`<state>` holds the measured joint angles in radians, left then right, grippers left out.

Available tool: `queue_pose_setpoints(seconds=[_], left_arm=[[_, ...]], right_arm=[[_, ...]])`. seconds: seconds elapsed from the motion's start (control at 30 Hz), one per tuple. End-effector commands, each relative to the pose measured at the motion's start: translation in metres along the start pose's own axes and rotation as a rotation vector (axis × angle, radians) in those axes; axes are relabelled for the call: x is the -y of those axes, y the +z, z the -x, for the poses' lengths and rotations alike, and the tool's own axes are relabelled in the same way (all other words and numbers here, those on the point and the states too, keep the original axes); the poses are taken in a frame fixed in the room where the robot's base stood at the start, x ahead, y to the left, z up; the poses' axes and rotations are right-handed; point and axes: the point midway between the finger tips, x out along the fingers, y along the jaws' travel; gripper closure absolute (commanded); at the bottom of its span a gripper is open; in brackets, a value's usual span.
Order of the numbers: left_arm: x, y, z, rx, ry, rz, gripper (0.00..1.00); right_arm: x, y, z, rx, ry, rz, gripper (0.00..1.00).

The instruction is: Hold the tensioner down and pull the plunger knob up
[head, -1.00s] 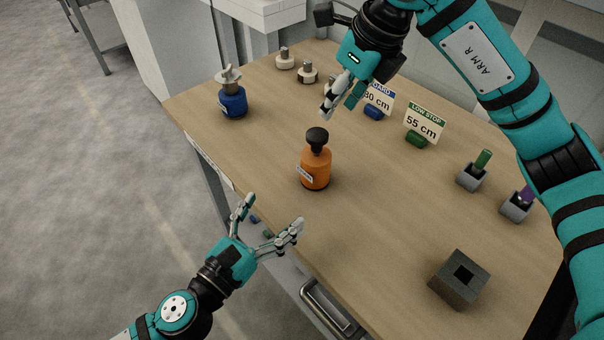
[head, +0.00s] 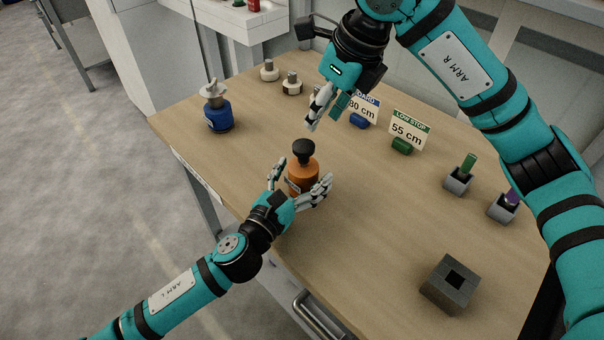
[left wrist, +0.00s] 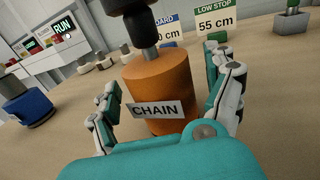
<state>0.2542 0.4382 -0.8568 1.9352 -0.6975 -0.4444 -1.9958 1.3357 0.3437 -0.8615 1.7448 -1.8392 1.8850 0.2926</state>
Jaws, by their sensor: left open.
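The orange tensioner (head: 303,172) stands upright on the table, with a black plunger knob (head: 304,147) on a short stem. In the left wrist view its orange body (left wrist: 158,83) carries a label reading CHAIN, and the knob (left wrist: 125,5) is cut off by the top edge. My left gripper (head: 304,170) is open, with one finger on either side of the orange body. In the left wrist view gaps show between the fingers (left wrist: 163,70) and the body. My right gripper (head: 318,122) points down above and behind the knob, apart from it; its finger opening is unclear.
A blue bottle-like unit (head: 218,113) with a pale top stands at the left. Behind are pale knobs (head: 292,84) and signs reading 30 cm (head: 364,106) and 55 cm (head: 408,128). Grey holders (head: 458,182) and a dark square block (head: 450,286) stand right. The front middle is clear.

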Motion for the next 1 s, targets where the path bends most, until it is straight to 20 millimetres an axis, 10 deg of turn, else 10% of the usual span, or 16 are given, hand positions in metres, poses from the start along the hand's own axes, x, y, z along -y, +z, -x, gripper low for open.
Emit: queue_pose_setpoints(seconds=[0.23,0.87,0.9,1.0], left_arm=[[0.0002,-0.0001,-0.0006,0.000,0.000,0.000,0.14],[0.0000,-0.0003,-0.0003,0.000,0.000,0.000,0.96],[0.0000,-0.0003,-0.0002,0.000,0.000,0.000,0.38],[0.0000,-0.0003,-0.0002,0.000,0.000,0.000,0.30]], right_arm=[[-0.0001,0.0000,0.0000,0.000,0.000,0.000,0.62],[-0.0001,0.0000,0.0000,0.000,0.000,0.000,0.62],[-0.0001,0.0000,0.0000,0.000,0.000,0.000,0.62],[0.0000,0.0000,0.0000,0.000,0.000,0.000,0.62]])
